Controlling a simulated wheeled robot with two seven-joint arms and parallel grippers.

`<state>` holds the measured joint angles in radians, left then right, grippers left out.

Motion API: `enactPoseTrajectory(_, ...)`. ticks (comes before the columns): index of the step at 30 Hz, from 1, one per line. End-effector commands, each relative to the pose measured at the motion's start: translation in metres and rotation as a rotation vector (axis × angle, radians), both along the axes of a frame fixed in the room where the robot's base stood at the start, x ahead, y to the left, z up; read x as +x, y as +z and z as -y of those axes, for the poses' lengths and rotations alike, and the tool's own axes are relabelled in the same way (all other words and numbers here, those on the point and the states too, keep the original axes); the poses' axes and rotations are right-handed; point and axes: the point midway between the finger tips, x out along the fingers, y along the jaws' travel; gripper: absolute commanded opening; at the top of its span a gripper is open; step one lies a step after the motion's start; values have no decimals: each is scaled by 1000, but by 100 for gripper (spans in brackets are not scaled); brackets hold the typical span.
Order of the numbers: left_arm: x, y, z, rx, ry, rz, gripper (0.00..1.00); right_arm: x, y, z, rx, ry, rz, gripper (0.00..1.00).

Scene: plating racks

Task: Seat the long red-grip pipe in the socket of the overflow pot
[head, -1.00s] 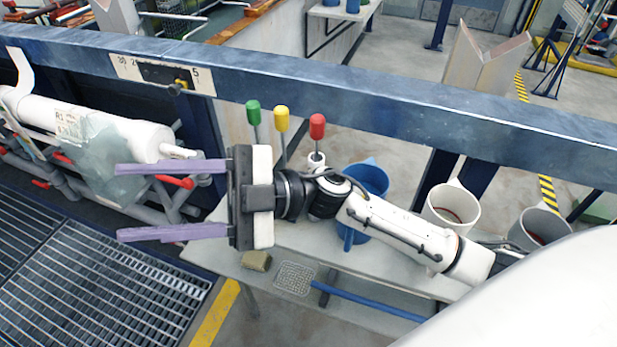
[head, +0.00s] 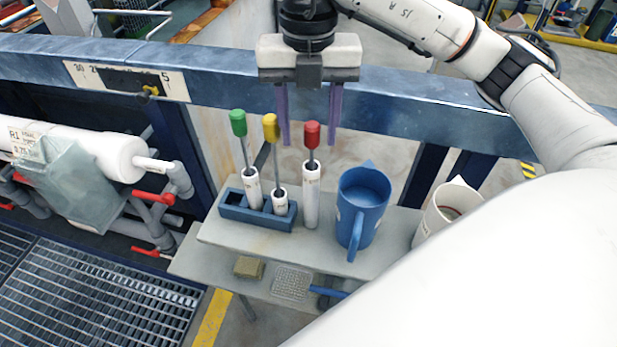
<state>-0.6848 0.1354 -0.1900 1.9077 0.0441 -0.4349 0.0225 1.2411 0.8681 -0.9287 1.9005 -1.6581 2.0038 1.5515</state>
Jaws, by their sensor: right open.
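The red-grip pipe (head: 311,197) is a white tube with a thin rod and a red grip. It stands upright on the grey shelf, just right of a blue rack (head: 255,217). My right gripper (head: 309,137) points down, open and empty. Its two purple fingertips appear on either side of the red grip in the picture; I cannot tell whether they are level with it in depth. I cannot tell which vessel is the overflow pot, and no socket shows clearly. My left gripper is not in view.
A green-grip pipe (head: 253,187) and a yellow-grip pipe (head: 280,198) stand in the rack. A blue jug (head: 362,208) stands close right of the red-grip pipe, with a white pot (head: 432,216) beyond. A blue beam (head: 400,97) runs behind. A white cylinder (head: 92,147) lies left.

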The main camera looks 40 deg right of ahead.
Motion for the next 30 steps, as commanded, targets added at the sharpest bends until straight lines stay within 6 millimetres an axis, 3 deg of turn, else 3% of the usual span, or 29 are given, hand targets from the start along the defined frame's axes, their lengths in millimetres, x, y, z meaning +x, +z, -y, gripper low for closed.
enactPoseTrajectory(8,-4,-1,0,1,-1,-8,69,-1,-25,2,0,1,-1,46)
enactPoseTrajectory(16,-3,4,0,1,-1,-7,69,0,-63,5,2,2,-1,46)
enactPoseTrajectory(26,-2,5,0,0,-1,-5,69,0,-70,4,2,3,2,46)
enactPoseTrajectory(30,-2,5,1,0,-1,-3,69,0,-70,4,2,3,2,23)
